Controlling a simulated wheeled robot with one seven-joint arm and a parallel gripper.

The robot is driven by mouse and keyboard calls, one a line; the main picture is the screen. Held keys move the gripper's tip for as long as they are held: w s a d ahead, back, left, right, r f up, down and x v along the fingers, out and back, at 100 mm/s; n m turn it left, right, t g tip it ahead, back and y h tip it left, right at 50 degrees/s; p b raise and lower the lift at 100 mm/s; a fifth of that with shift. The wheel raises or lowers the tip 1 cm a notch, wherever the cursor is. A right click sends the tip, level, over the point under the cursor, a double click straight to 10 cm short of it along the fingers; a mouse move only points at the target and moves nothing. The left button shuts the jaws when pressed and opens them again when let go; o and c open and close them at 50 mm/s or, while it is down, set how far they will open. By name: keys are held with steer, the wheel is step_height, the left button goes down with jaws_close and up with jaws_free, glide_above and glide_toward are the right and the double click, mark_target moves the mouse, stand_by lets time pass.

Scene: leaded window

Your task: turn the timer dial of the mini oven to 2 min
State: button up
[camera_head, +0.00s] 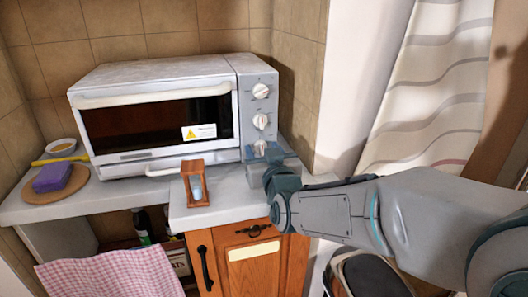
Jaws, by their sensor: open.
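The mini oven (150,72) stands on the counter against the tiled wall, its glass door shut. Its right-hand panel has an upper dial (261,91), a middle dial (261,122) and, partly hidden behind my gripper, a lower dial (258,148). Labels and dial settings are too small to read, so I cannot tell which dial is the timer. My gripper (268,156) is open at the lower part of this panel, close to the lower dial. The fingertips are small and partly hidden, and I cannot tell whether they touch the dial.
A wooden hourglass (195,184) stands on the counter in front of the oven, left of my gripper. A purple sponge (53,177) lies on a round board at the left. A curtain (425,85) hangs at the right. A wooden cabinet (250,270) is below.

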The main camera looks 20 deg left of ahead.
steer(key=c, duration=0.9)
steer(key=shift+c, duration=0.2)
steer(key=shift+f+b, duration=0.1)
steer(key=shift+b, duration=0.3)
steer(key=shift+d+f+m+b, duration=0.1)
steer(key=shift+f+m+b, duration=0.05)
steer(key=shift+m+b, duration=1.05)
steer(key=m+b, duration=0.2)
steer(key=b, duration=0.1)
steer(key=m+b, duration=0.3)
steer(key=b, duration=0.1)
steer(key=shift+m, duration=0.3)
steer(key=shift+m+b, duration=1.3)
